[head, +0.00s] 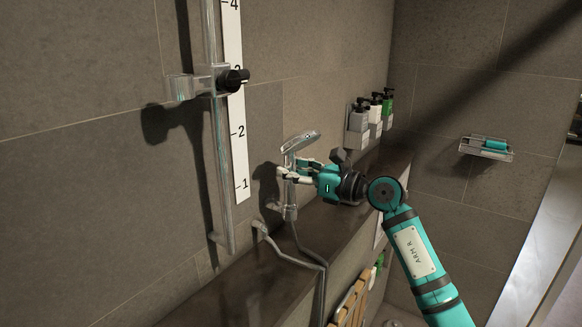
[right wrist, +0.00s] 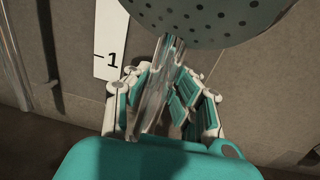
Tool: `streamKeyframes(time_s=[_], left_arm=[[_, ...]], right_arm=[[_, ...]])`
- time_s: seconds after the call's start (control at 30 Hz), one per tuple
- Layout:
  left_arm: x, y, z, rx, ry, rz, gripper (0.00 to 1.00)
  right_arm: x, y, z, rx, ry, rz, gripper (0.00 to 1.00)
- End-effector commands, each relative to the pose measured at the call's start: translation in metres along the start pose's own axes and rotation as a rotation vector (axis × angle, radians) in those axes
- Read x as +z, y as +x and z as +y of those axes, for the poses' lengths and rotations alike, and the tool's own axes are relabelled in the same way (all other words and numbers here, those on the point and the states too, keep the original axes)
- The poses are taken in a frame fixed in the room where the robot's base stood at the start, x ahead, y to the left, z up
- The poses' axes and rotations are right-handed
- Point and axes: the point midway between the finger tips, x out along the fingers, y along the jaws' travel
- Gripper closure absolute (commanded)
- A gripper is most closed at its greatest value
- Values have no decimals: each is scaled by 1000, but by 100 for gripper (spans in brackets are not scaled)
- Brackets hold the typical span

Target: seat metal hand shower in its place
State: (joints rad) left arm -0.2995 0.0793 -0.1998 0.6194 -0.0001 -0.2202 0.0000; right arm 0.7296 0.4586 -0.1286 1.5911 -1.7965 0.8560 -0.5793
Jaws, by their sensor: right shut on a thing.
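The metal hand shower (head: 300,142) is upright in the head view, its head on top and its handle pointing down above the dark ledge. My right gripper (head: 286,174) is shut on its handle. The right wrist view shows the perforated shower head (right wrist: 205,14) close above the fingers (right wrist: 168,100), with the shiny handle between them. The holder (head: 184,88) is a clear bracket with a black knob on the vertical rail (head: 220,150), higher and to the left of the hand shower. Nothing is seen in the holder. My left gripper is not in view.
A white scale (head: 235,120) with numbers runs beside the rail. A hose (head: 300,258) hangs near a wall outlet. A wooden slatted thing (head: 352,300) is below.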

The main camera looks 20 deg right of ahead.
Motion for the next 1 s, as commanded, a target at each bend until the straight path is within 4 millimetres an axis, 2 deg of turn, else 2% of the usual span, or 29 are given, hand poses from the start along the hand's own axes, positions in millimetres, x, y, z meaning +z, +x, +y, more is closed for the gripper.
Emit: streamKeyframes(time_s=[0.1,0.13,0.33,0.57,0.67,0.77,1.0], left_arm=[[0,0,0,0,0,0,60],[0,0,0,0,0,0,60],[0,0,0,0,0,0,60],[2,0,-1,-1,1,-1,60],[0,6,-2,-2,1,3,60],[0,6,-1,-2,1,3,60],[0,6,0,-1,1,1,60]], right_arm=[[0,0,0,1,1,1,100],[0,0,0,1,1,1,77],[-1,0,0,1,1,2,52],[-2,0,0,1,2,4,52],[-2,-4,-1,-1,1,4,52],[-2,-16,-1,-1,1,5,52],[-2,-67,-1,-2,-2,7,52]])
